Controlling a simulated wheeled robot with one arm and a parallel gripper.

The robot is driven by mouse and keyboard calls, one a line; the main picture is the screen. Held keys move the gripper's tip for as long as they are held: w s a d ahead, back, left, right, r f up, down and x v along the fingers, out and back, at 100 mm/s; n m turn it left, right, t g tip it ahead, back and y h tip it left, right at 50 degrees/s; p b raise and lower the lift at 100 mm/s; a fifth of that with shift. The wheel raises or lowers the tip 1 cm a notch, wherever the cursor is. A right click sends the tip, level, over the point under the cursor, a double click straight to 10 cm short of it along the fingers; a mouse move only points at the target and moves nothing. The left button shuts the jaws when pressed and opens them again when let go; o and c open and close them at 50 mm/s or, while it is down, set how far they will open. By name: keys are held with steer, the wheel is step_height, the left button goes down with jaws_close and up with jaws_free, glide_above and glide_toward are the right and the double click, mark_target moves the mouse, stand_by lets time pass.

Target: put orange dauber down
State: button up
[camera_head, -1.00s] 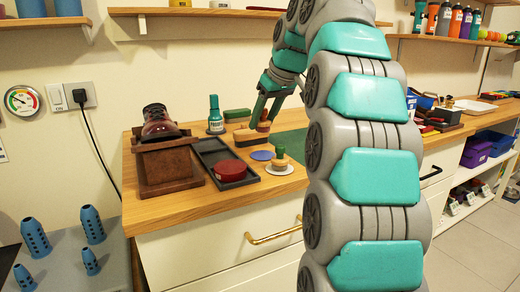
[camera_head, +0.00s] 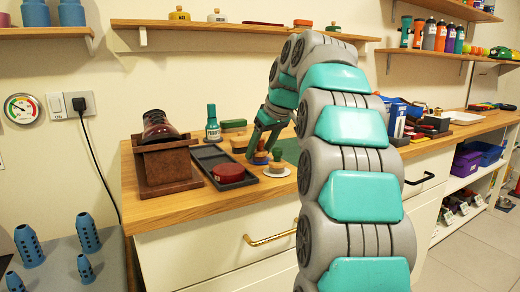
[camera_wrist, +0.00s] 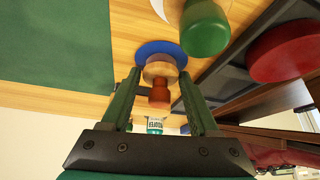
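The orange dauber (camera_wrist: 159,95), with a round wooden base, stands on the blue disc (camera_wrist: 160,48) in the wrist view. In the head view the dauber (camera_head: 261,157) is small and partly hidden by the fingers. My gripper (camera_wrist: 160,80) is around the dauber, its two fingers on either side with a visible gap to the handle. In the head view my gripper (camera_head: 261,148) reaches down to the counter. The green dauber (camera_wrist: 205,27) stands close beside it on a white disc (camera_head: 277,172).
A dark tray (camera_head: 215,160) with a red round tin (camera_head: 228,173) lies to the left. Brushes (camera_head: 233,126) and a green bottle (camera_head: 213,124) stand behind. A wooden box with a shoe (camera_head: 165,165) is farther left. A green mat (camera_wrist: 55,45) is on the other side.

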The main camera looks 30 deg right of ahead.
steer(key=shift+o, duration=1.3)
steer(key=shift+r, duration=0.1)
steer(key=shift+r, duration=0.2)
steer(key=v, duration=0.7)
steer(key=shift+p, duration=0.35)
steer(key=p, duration=0.3)
glide_toward(263, 141)
steer(key=shift+a, duration=0.1)
steer(key=shift+f, duration=0.1)
